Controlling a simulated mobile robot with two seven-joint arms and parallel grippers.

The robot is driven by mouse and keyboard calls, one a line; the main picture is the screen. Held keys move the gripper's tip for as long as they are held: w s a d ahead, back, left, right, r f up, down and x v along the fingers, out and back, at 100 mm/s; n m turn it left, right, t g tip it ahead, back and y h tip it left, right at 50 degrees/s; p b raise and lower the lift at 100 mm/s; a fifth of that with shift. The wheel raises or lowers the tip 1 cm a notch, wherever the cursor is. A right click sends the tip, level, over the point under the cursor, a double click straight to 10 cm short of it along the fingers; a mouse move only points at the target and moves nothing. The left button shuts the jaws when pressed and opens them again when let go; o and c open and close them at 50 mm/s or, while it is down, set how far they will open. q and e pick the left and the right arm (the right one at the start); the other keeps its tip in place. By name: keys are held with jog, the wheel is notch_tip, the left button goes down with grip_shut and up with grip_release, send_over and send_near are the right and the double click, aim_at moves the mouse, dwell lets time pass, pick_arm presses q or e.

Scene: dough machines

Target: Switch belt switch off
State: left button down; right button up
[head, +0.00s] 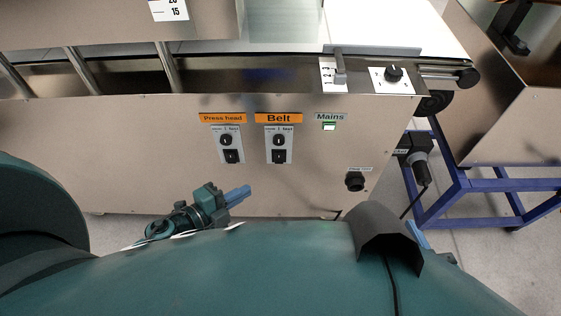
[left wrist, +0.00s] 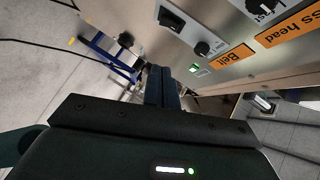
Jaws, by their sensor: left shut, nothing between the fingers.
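The belt switch panel (head: 278,145) is on the steel front of the machine, below the orange Belt label (head: 279,118). It has a round black knob (head: 278,140) above a black switch (head: 278,156). In the left wrist view the Belt knob (left wrist: 202,48) and black switch (left wrist: 171,19) show at the upper right. My left gripper (head: 238,195) is shut and empty, below and left of the belt panel, apart from it. Its closed blue fingers (left wrist: 162,85) also show in the left wrist view.
A similar Press head panel (head: 230,145) is left of the belt panel. A blue frame (head: 465,190) stands at the right.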

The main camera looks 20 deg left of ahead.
aim_at(283, 161)
jog(key=shift+s+r, duration=0.1)
